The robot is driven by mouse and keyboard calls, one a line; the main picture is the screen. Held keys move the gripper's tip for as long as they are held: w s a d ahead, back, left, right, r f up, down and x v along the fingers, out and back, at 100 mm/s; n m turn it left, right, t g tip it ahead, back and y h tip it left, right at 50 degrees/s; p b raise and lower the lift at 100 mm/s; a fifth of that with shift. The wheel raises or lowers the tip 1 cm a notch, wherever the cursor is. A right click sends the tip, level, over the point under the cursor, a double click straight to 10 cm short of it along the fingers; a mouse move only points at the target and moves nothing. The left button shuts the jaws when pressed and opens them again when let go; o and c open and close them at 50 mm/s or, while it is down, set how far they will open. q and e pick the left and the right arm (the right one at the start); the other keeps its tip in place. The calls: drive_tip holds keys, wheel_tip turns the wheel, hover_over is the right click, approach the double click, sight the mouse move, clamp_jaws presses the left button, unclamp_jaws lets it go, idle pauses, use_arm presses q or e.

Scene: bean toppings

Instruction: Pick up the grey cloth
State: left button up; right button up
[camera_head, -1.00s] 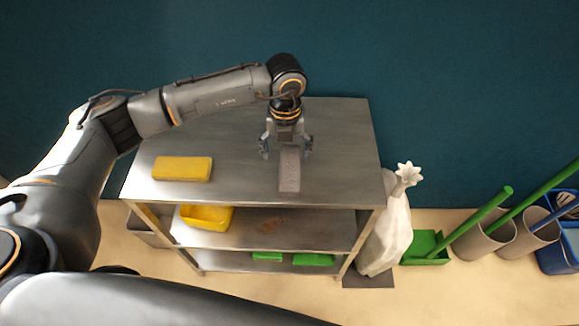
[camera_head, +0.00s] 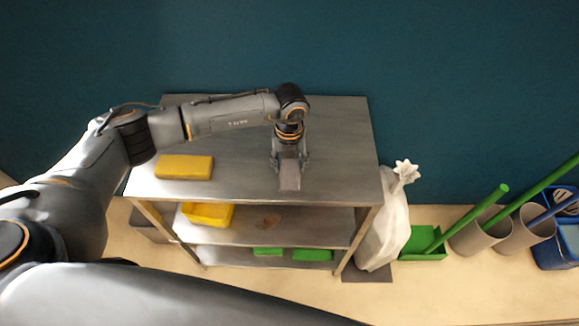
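The grey cloth (camera_head: 290,181) is a small folded block on the shelf unit's metal top, right of the middle. My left gripper (camera_head: 290,163) points down over its back part. Its fingers are drawn in against the cloth's two sides, and the front end of the cloth sticks out toward the camera. The gripper hides the back of the cloth. I see no clear gap under the cloth. My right gripper is out of view.
A yellow sponge-like block (camera_head: 184,167) lies left on the metal top (camera_head: 235,185). Lower shelves hold a yellow tray (camera_head: 208,214) and green items (camera_head: 312,255). A white bag (camera_head: 385,230), a green dustpan (camera_head: 424,241) and grey bins (camera_head: 480,232) stand right.

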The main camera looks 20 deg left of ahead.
use_arm(q)
drive_tip(key=c, duration=0.5)
